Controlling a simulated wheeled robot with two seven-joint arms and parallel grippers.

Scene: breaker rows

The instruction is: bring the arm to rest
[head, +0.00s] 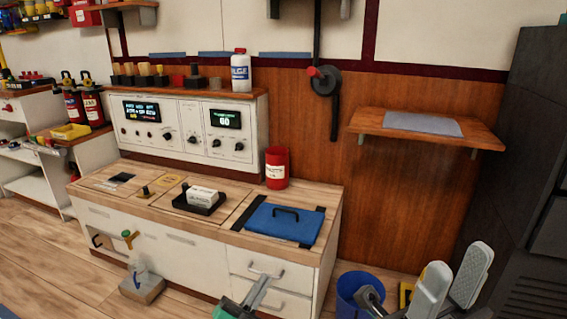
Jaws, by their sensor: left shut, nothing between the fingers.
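My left gripper (262,283) shows at the bottom middle, in front of the white drawers of the cabinet. Its fingers are together with nothing between them. My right gripper (458,260) is at the lower right, with its two pale finger pads spread apart and empty. Both grippers are clear of the worktop. Most of both arms is outside the view.
The cabinet (285,271) carries a blue lidded panel (285,226), a black tray (199,205) and a red can (276,167). Behind stands a control console (185,132). A blue bin (355,290) is beside my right gripper. A wooden shelf (480,135) juts from the wall.

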